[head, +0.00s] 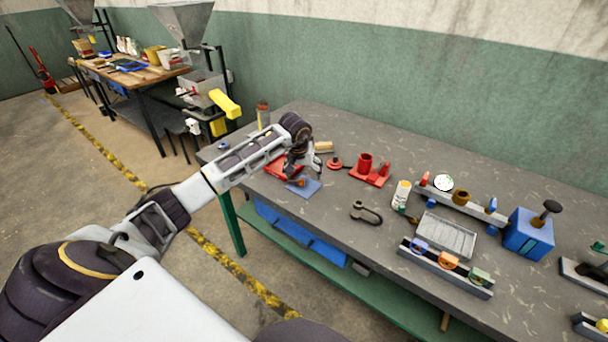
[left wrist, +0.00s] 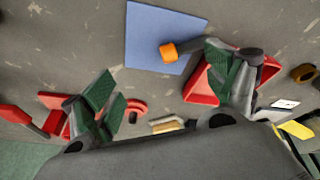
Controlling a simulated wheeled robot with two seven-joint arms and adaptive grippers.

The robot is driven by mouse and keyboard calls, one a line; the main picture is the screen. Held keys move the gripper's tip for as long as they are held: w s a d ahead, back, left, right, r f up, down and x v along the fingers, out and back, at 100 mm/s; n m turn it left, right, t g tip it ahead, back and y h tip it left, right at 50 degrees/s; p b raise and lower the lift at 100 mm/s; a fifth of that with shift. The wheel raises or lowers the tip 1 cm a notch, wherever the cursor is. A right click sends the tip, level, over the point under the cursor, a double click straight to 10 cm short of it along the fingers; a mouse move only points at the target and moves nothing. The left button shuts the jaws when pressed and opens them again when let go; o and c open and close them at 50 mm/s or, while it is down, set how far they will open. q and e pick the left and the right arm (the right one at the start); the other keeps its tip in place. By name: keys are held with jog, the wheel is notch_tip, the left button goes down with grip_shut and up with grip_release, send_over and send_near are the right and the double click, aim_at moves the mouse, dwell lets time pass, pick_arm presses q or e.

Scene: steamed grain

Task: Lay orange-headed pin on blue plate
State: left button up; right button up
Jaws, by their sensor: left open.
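The blue plate (head: 304,189) lies flat on the grey table near its front edge, and it fills the top middle of the left wrist view (left wrist: 150,25). The orange-headed pin shows its orange head (left wrist: 168,52) over the plate's lower part; its dark shaft runs right towards the red tray and is partly hidden by a finger. In the head view the orange head (head: 300,183) is small, at the plate's back edge. My left gripper (head: 299,171) is open above the red tray and plate, its green-padded fingers wide apart in the wrist view (left wrist: 162,92). My right gripper is out of view.
A red tray (left wrist: 200,88) lies beside the plate under the fingers. A red holder (head: 370,173) and a dark shackle (head: 366,213) lie to the right. A white bottle (head: 401,195), grey tray (head: 447,237) and blue box (head: 526,236) stand further right.

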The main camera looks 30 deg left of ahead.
pick_arm(q)
jog(key=v, duration=1)
jog(key=shift+r, duration=0.25)
jog(key=shift+s, duration=0.1)
dwell(0.9)
